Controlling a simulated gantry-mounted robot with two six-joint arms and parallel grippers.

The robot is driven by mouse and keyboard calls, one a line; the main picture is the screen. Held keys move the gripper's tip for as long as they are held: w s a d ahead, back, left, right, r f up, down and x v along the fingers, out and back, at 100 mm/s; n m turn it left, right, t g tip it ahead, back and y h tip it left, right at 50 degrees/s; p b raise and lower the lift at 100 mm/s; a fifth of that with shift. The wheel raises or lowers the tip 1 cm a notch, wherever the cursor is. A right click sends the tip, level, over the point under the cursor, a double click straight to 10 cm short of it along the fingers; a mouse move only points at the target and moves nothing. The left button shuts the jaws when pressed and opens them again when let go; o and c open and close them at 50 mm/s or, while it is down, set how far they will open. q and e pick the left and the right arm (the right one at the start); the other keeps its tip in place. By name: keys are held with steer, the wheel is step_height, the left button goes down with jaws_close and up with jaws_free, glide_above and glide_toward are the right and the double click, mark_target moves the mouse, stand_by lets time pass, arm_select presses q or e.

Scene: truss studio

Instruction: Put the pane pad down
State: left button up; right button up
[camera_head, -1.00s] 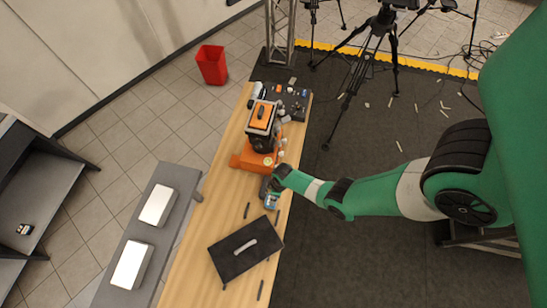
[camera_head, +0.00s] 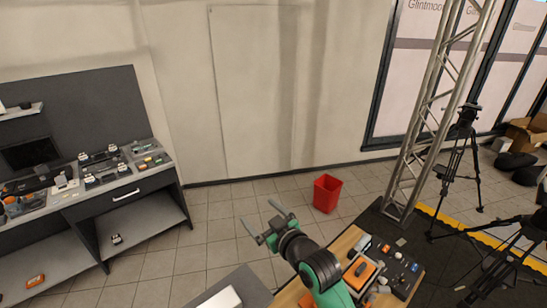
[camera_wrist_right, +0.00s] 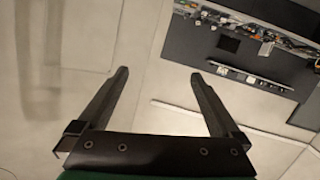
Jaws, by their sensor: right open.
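My right gripper (camera_head: 256,213) is raised over the tiled floor, its two fingers apart and nothing between them. In the right wrist view its dark fingers (camera_wrist_right: 160,73) are also spread and empty. No pane pad can be made out in either current view. An orange machine (camera_head: 362,276) stands on the wooden workbench (camera_head: 345,243), partly behind my right arm. Most of the workbench is out of frame or hidden. My left gripper is not in view.
A red bin (camera_head: 327,193) stands on the floor beyond the workbench. A dark desk (camera_head: 125,187) with several small devices is at the left. A metal truss (camera_head: 430,110) and a tripod (camera_head: 462,150) stand at the right. Open floor lies between desk and bin.

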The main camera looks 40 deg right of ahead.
steer(key=s+a+r+t+y, duration=0.1)
steer(key=s+a+r+t, duration=0.15)
steer(key=r, duration=0.75)
steer(key=s+a+r+t, duration=0.1)
steer(key=a+r+t, duration=0.25)
steer(key=r, duration=0.65)
steer(key=s+a+r+t+y, duration=0.1)
steer(key=s+a+r+t, duration=0.2)
steer(key=s+r, duration=0.5)
steer(key=s+a+r+t+y, duration=0.2)
steer(key=s+a+r+t, duration=0.1)
steer(key=s+r, duration=0.5)
step_height(320, 180, up, 4)
steer(key=shift+a+f, duration=0.25)
steer(key=shift+a, duration=0.25)
steer(key=shift+w, duration=0.1)
